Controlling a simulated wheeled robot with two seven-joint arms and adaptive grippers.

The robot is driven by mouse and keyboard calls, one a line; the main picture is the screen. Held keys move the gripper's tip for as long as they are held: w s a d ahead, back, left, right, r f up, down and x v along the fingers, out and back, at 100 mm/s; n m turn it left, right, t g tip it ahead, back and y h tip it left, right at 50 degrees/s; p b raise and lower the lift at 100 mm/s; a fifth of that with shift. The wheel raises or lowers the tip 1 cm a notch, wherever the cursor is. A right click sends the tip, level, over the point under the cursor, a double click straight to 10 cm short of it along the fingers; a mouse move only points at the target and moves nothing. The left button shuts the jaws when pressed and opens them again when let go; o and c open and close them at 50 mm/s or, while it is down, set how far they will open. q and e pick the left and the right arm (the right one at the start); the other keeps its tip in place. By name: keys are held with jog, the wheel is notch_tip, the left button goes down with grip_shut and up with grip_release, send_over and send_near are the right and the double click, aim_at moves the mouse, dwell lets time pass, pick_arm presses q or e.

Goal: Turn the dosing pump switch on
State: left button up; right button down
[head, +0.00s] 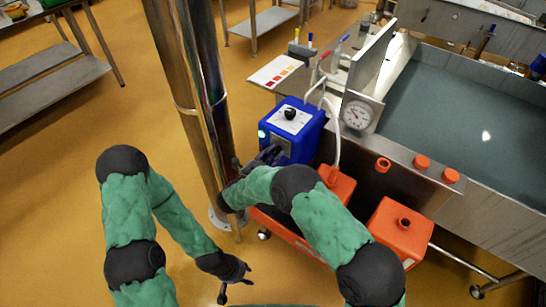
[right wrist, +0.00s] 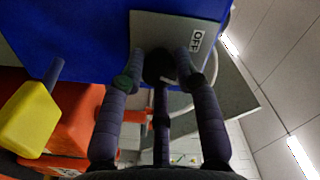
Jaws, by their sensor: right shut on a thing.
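The blue dosing pump (head: 303,140) stands beside the cheese vat. A light plate with a black knob (head: 290,114) is on its top, and a green light (head: 261,134) shows at its left edge. My right gripper (head: 271,154) is at the pump's near side. In the right wrist view, its fingers (right wrist: 160,64) are shut around a dark round switch knob (right wrist: 158,68) on a grey plate, with an "OFF" label (right wrist: 197,41) beside it. The fingers hide much of the knob. My left gripper (head: 236,278) is low over the floor, open and empty.
Orange canisters (head: 400,232) stand in front of the vat (head: 480,110). A round gauge (head: 357,115) and a white hose (head: 335,130) are right of the pump. A steel post (head: 190,90) stands close left of my right gripper. Floor at left is clear.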

jog(key=shift+f+m+b, duration=0.1)
jog(key=shift+m+b, duration=0.3)
jog(key=shift+m, duration=0.5)
jog(key=c, duration=0.9)
grip_release()
jog(key=v, duration=0.7)
jog(key=shift+s, duration=0.2)
jog(key=shift+a, duration=0.15)
